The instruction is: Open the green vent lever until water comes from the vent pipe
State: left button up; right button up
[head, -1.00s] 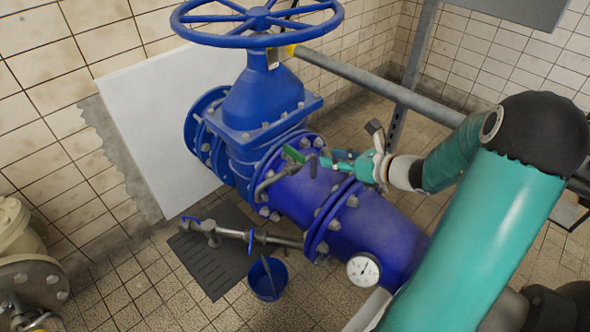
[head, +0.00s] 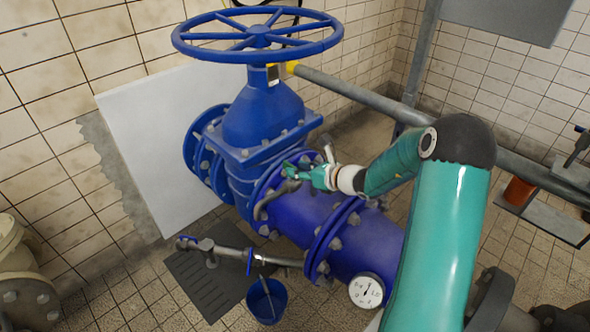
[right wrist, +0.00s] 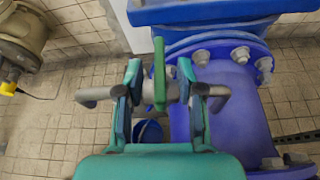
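The green vent lever (right wrist: 160,72) stands upright in the right wrist view, on a grey vent pipe (right wrist: 95,94) that runs crosswise. My right gripper (right wrist: 160,98) is open, with one finger on each side of the lever and a visible gap to each. In the head view, my right gripper (head: 308,176) is at the vent pipe (head: 268,200) on top of the blue main pipe (head: 310,213); it largely hides the lever there. No water shows at the vent pipe. My left gripper is not in view.
A blue valve with a large handwheel (head: 258,35) rises behind the vent. A gauge (head: 366,291) sits on the main pipe. A lower grey side pipe (head: 232,254) sticks out left above a blue bucket (head: 268,302). A grey rail (head: 350,87) runs behind.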

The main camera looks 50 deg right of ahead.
jog(key=shift+x, duration=1.1)
grip_shut()
